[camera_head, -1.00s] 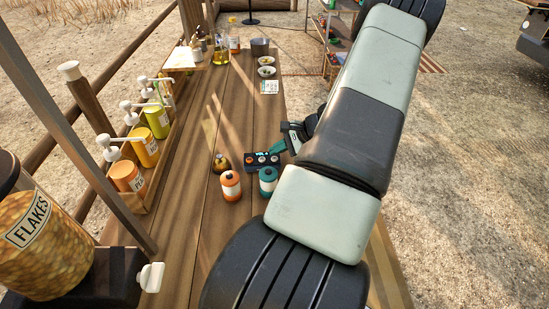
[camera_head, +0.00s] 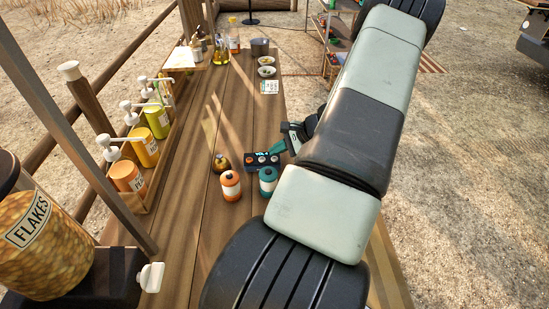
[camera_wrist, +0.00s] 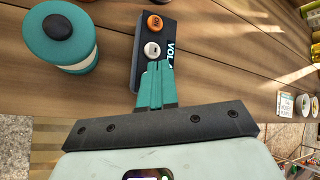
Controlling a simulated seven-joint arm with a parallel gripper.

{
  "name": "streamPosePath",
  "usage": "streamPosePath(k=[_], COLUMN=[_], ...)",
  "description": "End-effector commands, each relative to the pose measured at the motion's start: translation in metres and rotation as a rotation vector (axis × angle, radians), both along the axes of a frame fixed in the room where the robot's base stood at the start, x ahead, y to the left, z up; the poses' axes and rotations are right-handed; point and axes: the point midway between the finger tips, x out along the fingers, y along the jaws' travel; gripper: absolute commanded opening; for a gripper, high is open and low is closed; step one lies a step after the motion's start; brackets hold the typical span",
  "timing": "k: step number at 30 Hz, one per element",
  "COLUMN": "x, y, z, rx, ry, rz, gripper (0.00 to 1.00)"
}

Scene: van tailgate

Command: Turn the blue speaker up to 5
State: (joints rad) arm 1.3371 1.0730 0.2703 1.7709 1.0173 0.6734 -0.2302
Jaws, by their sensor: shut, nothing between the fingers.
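The blue speaker (camera_head: 262,167) is a small dark blue box on the wooden table, with a row of round buttons and a panel reading VOL; its number is too small to read surely. In the wrist view the speaker (camera_wrist: 169,27) shows an orange button (camera_wrist: 154,22) and a white button (camera_wrist: 152,50). My gripper (camera_head: 279,148) is at the speaker's right end. In the wrist view my gripper (camera_wrist: 155,70) has its teal fingers together, tips over the speaker's near end close to the white button. The fingers hide part of that end; contact cannot be told.
A teal canister (camera_head: 268,182) and an orange one (camera_head: 230,186) stand just in front of the speaker. A small amber bottle (camera_head: 221,163) is left of it. A wooden rack (camera_head: 150,190) with pump bottles lines the left side.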

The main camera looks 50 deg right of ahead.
Motion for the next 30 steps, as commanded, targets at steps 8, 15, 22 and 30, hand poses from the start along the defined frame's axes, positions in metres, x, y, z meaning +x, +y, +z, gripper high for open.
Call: streamPosePath(k=[8, 15, 22, 30], x=[0.000, 0.000, 0.000, 0.000], y=[0.000, 0.000, 0.000, 0.000], z=[-0.007, -0.007, -0.009, -0.012], rx=[0.001, 0.000, 0.001, 0.001], ry=[0.000, 0.000, 0.000, 0.000], rz=[-0.001, 0.000, -0.001, -0.001], gripper=[0.00, 0.00, 0.00, 0.00])
